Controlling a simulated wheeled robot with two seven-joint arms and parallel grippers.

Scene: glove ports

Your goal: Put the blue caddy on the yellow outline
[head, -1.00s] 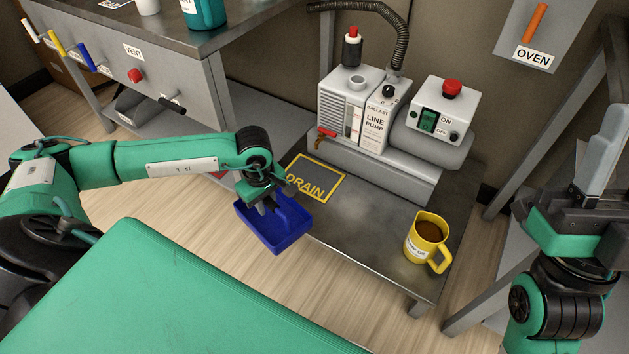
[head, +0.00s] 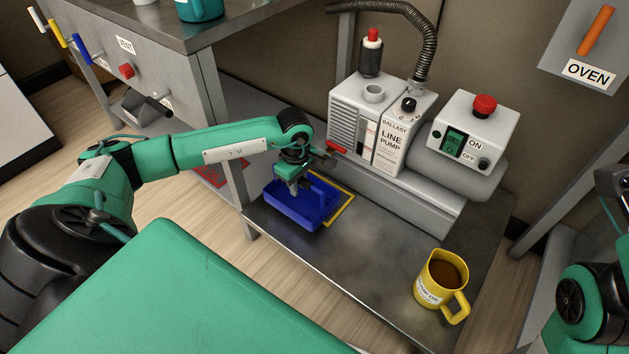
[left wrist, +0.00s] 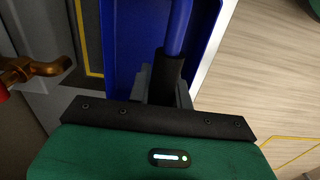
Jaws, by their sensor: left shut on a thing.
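The blue caddy (head: 279,212) is an open tray with a centre handle. My left gripper (head: 297,184) is shut on that handle, which runs between the fingers in the left wrist view (left wrist: 172,75). The caddy is over the left end of the low metal table and covers most of the yellow outline (head: 344,211). The outline's right side shows beyond the caddy, and a yellow line (left wrist: 93,73) shows beside it in the left wrist view. I cannot tell whether the caddy touches the table. My right gripper's fingers are out of view.
The line pump (head: 378,128) and its switch box (head: 472,133) stand behind the caddy. A brass tap (left wrist: 38,68) is close to it in the left wrist view. A yellow mug (head: 437,282) stands at the table's front right. The table between is clear.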

